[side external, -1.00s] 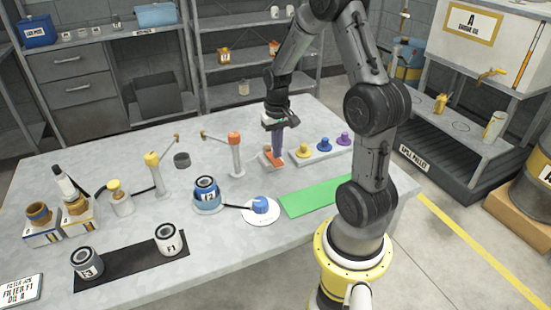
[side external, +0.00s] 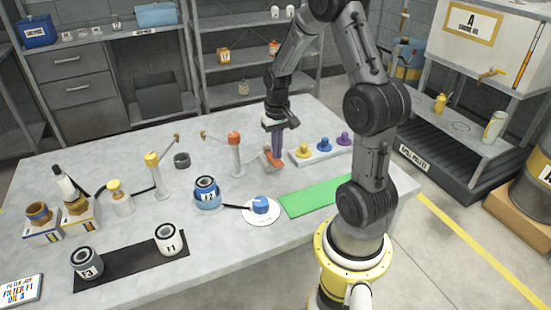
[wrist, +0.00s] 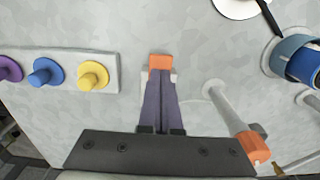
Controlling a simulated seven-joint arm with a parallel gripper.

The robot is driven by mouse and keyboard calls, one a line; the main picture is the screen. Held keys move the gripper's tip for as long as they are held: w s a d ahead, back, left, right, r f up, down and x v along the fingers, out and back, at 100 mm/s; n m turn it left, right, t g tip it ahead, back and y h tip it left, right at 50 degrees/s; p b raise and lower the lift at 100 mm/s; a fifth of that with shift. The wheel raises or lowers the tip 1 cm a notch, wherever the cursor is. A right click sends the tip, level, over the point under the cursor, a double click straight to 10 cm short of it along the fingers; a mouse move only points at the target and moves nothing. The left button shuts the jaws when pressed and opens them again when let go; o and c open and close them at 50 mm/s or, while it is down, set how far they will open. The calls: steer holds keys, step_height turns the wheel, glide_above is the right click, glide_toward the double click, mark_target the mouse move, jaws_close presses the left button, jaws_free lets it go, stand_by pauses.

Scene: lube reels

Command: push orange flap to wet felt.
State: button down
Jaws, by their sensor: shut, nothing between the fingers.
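The orange flap (side external: 276,163) is a small piece on the bench, left of the white strip with the coloured knobs. My gripper (side external: 277,153) points down over it with its purple fingers together and nothing between them. In the wrist view the fingertips (wrist: 160,78) are at the edge of the orange flap (wrist: 161,62), touching or very close. Pale grey parts show on both sides of the fingers there. The fingers hide part of the flap and whatever lies below it. I cannot make out the wet felt for certain.
The white strip (side external: 306,157) with yellow, blue and purple knobs is close on the right. An orange-topped post (side external: 235,152) stands close on the left. A blue cup (side external: 207,195), a blue knob on a white disc (side external: 261,207) and a bare green mat (side external: 310,199) lie nearer the front.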

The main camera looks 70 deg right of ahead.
steer(key=shift+f, duration=1.25)
steer(key=shift+r, duration=3.8)
